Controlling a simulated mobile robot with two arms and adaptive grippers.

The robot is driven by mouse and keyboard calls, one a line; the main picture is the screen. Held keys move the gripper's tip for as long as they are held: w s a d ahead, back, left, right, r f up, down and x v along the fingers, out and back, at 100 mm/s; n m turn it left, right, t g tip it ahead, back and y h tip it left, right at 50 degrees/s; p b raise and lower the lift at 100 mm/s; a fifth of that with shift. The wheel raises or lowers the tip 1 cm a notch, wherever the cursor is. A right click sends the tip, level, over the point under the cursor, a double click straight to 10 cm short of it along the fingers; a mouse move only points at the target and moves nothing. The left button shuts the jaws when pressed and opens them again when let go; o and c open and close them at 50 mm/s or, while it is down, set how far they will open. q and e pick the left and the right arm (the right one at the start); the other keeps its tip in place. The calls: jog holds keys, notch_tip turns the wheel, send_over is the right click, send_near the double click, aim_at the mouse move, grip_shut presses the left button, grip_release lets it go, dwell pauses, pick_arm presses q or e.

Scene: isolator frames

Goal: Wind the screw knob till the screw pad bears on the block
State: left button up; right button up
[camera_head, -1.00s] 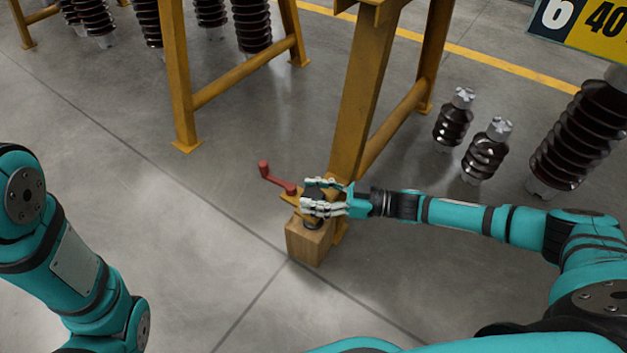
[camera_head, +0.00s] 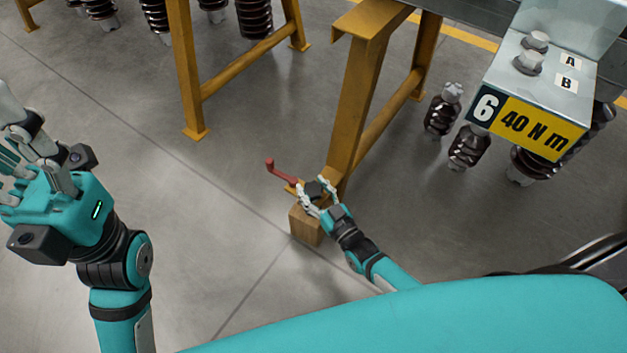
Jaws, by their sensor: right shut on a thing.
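The wooden block (camera_head: 306,226) stands on the floor under a yellow bracket at the foot of the stand's leg. A dark screw knob (camera_head: 314,189) sits above it, partly covered by my fingers. My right gripper (camera_head: 317,193) is shut on the knob, reaching in from the lower right. A red crank handle (camera_head: 282,172) sticks out to the left of the knob. The screw pad is hidden, so I cannot see whether it touches the block. My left gripper (camera_head: 22,165) is raised at the left edge, away from the block. Its fingers are partly cut off by the frame.
The yellow stand (camera_head: 361,95) rises just behind the knob. A grey plate with bolts and a "6 / 40 N m" sign (camera_head: 528,122) is at the upper right. Dark ribbed insulators (camera_head: 468,147) stand behind it. The floor to the left is clear.

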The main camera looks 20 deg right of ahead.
aim_at(313, 189)
jog(key=shift+o, duration=0.2)
jog(key=shift+m+t+h+p, duration=0.15)
jog(key=shift+m+h+p, duration=0.1)
jog(key=shift+m+h, duration=0.8)
jog(key=shift+m+t+h+p, duration=0.2)
jog(key=shift+m+h, duration=0.35)
jog(key=shift+h, duration=0.9)
jog(key=o, duration=1.1)
jog(key=shift+o, duration=0.2)
notch_tip(313, 189, up, 10)
